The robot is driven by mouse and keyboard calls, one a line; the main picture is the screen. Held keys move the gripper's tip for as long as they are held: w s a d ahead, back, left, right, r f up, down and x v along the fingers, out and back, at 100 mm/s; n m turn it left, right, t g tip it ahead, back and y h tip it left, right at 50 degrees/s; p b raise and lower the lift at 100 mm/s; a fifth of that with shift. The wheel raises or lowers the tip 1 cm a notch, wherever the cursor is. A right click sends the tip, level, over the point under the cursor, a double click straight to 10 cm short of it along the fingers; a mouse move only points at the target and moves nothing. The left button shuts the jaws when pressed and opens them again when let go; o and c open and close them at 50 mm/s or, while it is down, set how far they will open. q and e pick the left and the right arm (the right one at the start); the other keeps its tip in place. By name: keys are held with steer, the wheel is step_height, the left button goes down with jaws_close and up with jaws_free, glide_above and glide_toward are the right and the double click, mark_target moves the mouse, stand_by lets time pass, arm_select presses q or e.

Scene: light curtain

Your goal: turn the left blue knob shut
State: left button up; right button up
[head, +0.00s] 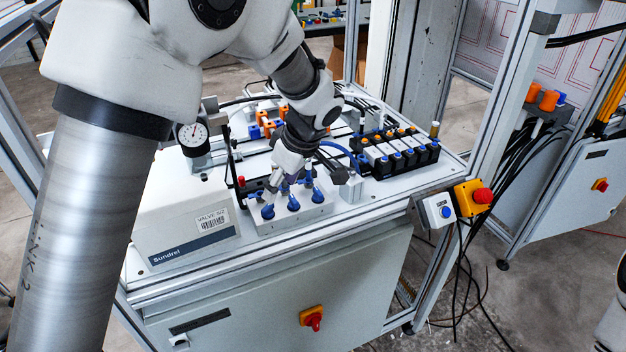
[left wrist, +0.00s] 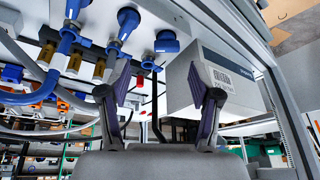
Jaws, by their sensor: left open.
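The left blue knob (head: 267,212) sits on a pale valve block (head: 308,213), at the end nearest the white Sundrel box. A middle blue knob (head: 293,203) and a right blue knob are in the same row. My left gripper (head: 289,183) is just above and behind the row, fingers apart and empty. In the left wrist view the knob beside the box (left wrist: 165,42) shows above the gap between my open fingers (left wrist: 160,85), apart from both. A second knob (left wrist: 128,18) is left of it. My right gripper is not in view.
Black valve modules (head: 397,153) and a blue hose (head: 340,152) are at the right. An emergency stop (head: 473,197) hangs at the table's right corner.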

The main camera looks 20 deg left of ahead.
mark_target(269, 208)
arm_select(q)
steer(key=x, duration=0.2)
steer(key=p+x, duration=0.1)
steer(key=x, duration=0.3)
steer(key=shift+s+a+f, duration=0.15)
steer(key=shift+s+a, duration=0.15)
steer(key=shift+a, duration=0.05)
steer(key=shift+s, duration=0.25)
steer(key=shift+s+d, duration=0.1)
steer(key=shift+d, duration=0.05)
steer(key=c, duration=1.1)
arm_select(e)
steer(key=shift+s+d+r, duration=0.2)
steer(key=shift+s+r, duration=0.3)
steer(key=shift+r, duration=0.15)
